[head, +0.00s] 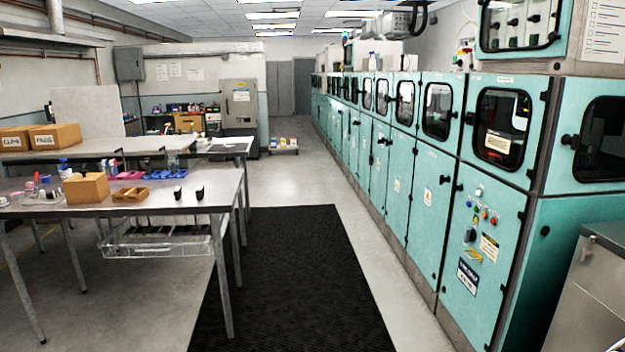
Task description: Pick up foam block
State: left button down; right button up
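I cannot pick out a foam block for certain at this distance. The near metal table (150,205) on the left carries several small items, among them two small dark pieces with pale parts (178,192) near its right end. A tan box (86,188) and a small brown compartment tray (131,194) stand in the middle of the table. Small white and red items (40,190) lie at its left end, too small to name. Neither of my grippers is in view.
A black mat (290,280) covers the aisle floor, which is clear. Teal machine cabinets (415,170) line the right side. A clear bin (160,243) hangs under the near table. Blue and pink trays (168,174) sit behind, and cardboard boxes (55,137) stand at far left.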

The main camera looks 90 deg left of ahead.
aim_at(201, 190)
jog(key=j+u, duration=0.2)
jog(key=u, duration=0.3)
jog(key=j+u, duration=0.25)
jog(key=u, duration=0.25)
jog(key=j+u, duration=0.25)
jog(key=u, duration=0.25)
jog(key=i+j+u, duration=0.1)
jog(key=u, duration=0.4)
jog(key=i+j+u, duration=0.15)
jog(key=u, duration=0.3)
jog(key=i+j+u, duration=0.1)
jog(key=u, duration=0.4)
